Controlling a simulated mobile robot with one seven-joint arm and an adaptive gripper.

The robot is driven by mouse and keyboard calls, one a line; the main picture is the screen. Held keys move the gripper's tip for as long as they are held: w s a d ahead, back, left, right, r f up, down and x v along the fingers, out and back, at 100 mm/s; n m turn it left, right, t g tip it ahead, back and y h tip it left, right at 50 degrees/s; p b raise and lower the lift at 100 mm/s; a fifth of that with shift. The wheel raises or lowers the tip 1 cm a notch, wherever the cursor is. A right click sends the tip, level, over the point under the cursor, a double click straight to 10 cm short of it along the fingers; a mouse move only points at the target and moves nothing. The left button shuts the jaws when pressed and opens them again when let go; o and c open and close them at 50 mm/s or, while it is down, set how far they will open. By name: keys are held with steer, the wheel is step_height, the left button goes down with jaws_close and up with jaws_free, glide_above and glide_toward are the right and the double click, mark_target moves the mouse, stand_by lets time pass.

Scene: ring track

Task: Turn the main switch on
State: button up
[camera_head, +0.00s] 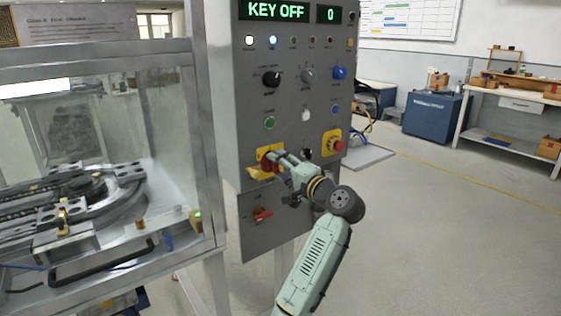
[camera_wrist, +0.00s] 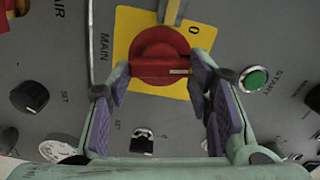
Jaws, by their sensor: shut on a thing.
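The main switch is a red rotary knob (camera_wrist: 160,55) on a yellow plate (camera_wrist: 128,28), with MAIN printed beside it and a 0 on the plate. A white mark on the knob points to the right in the wrist view, not at the 0. In the head view the knob (camera_head: 266,159) is on the lower left of the grey panel (camera_head: 290,85), partly hidden by my fingers. My gripper (camera_wrist: 160,73) is shut on the knob, one finger on each side; it also shows in the head view (camera_head: 274,160).
The panel display (camera_head: 276,11) reads KEY OFF. A red emergency button (camera_head: 338,146) and a green button (camera_head: 269,123) are near my gripper. A red handle (camera_head: 262,215) sits below. A glass-walled track enclosure (camera_head: 130,130) stands at left. The floor at right is open.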

steer(key=shift+m+p, duration=0.6)
steer(key=shift+m, duration=0.5)
steer(key=o, duration=1.1)
steer(key=shift+o, duration=0.2)
steer(key=v, duration=1.2)
